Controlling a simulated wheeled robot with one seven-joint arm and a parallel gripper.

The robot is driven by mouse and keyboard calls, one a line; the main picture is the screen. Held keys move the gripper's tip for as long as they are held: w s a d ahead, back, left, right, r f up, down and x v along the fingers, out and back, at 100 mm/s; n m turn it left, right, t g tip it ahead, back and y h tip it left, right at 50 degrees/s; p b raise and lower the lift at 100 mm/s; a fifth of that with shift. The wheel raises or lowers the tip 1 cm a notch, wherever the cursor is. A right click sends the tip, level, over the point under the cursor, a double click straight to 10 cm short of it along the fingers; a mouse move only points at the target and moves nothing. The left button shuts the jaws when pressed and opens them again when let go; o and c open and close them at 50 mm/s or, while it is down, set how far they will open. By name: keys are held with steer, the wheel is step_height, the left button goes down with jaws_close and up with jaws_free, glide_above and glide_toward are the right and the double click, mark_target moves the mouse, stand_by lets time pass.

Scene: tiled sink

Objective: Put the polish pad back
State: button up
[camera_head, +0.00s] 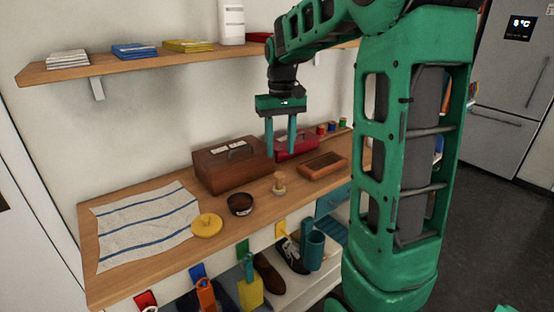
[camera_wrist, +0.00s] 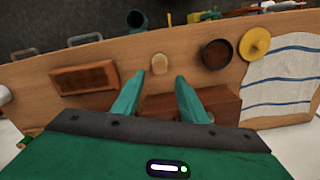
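A round yellow disc with a small knob (camera_head: 207,226) lies on the wooden counter beside the striped cloth. It also shows in the wrist view (camera_wrist: 255,44). A small pale wooden piece with a knob-like top (camera_head: 279,184) stands on the counter, also in the wrist view (camera_wrist: 159,63). I cannot tell for certain which one is the polish pad. A dark round bowl or tin (camera_head: 240,205) sits between them; the wrist view shows it open (camera_wrist: 216,53). My gripper (camera_head: 281,152) is open and empty above the counter. In the wrist view its fingers (camera_wrist: 158,82) point toward the pale piece, apart from it.
A brown wooden box (camera_head: 228,166) and a red box (camera_head: 296,146) stand at the counter's back. A shallow wooden tray (camera_head: 323,165) lies to the right. A striped cloth (camera_head: 147,222) covers the left. A shelf (camera_head: 150,61) hangs above; coloured items hang along the front edge.

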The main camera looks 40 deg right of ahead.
steer(key=s+a+f+m, duration=0.1)
steer(key=s+f, duration=0.1)
steer(key=s, duration=0.7)
steer(key=s+a+f+m, duration=0.1)
steer(key=s+f, duration=0.2)
steer(key=s, duration=0.6)
steer(key=s+a+f+m, duration=0.1)
steer(key=s+f, duration=0.1)
steer(key=s, duration=0.8)
steer(key=shift+f, duration=0.3)
steer(key=shift+w, duration=0.1)
steer(key=shift+w+f, duration=0.25)
steer(key=shift+w, duration=0.25)
